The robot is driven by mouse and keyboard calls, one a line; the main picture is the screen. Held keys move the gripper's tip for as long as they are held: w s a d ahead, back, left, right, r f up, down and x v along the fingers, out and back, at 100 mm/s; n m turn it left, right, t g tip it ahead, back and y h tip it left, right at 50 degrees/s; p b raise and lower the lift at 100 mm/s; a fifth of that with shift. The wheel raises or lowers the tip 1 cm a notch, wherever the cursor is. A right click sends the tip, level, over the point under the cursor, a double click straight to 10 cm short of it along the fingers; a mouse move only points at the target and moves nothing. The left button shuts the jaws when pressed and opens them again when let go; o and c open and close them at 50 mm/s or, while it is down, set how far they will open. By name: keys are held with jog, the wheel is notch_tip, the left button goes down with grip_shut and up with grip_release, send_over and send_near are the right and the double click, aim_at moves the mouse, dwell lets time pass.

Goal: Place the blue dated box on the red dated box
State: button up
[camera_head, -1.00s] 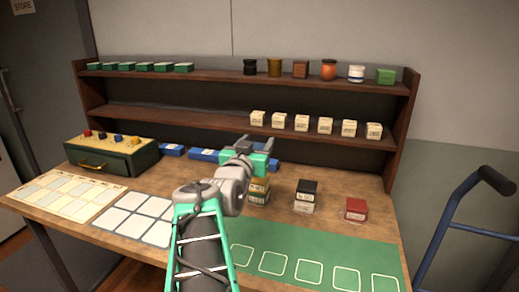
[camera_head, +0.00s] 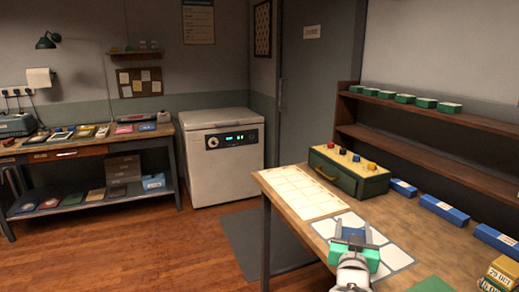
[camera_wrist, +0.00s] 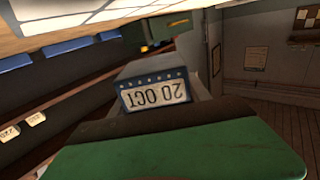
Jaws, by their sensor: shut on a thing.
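My gripper (camera_head: 353,228) is shut on a small blue box (camera_head: 353,236), above the table near the white grid card. In the wrist view the box (camera_wrist: 123,75) shows a blue front with a white label reading 20 OCT, upside down in the picture. A green part of my gripper fills the bottom of that view and hides part of the box. The red dated box is in neither view now.
Long blue boxes (camera_head: 444,210) lie along the shelf foot. A green drawer chest (camera_head: 348,172) stands behind the cream grid sheet (camera_head: 303,192). Open floor lies left.

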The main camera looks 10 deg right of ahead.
jog(key=w+a+f+n+t+y, duration=0.1)
jog(key=a+f+n+y, duration=0.3)
jog(key=a, duration=0.8)
jog(key=w+a+f+n+t+y, duration=0.15)
jog(key=a+f+y, duration=0.45)
jog(key=a, duration=0.6)
notch_tip(320, 180, up, 13)
jog(key=p, duration=1.3)
jog(key=s+d+r+m+g+h+b, duration=0.2)
jog(key=d+m+h+b, duration=0.3)
jog(key=d, duration=0.9)
jog(key=s+d+r+m+g+h+b, duration=0.25)
jog(key=d+h, duration=0.45)
jog(key=d, duration=0.8)
jog(key=s+d+r+m+g+h+b, duration=0.1)
jog(key=s+d+r+m+g+h, duration=0.1)
jog(key=s+d, duration=0.3)
jog(key=s+d+r+m+g+h+b, duration=0.2)
jog(key=s+d, duration=0.4)
jog(key=s, duration=0.5)
jog(key=s+d+r+m+g+h+b, duration=0.2)
jog(key=s+d+g, duration=0.3)
jog(key=s, duration=0.3)
jog(key=shift+d+r+m+g, duration=0.15)
jog(key=shift+r+m+g, duration=0.4)
jog(key=shift+m, duration=0.25)
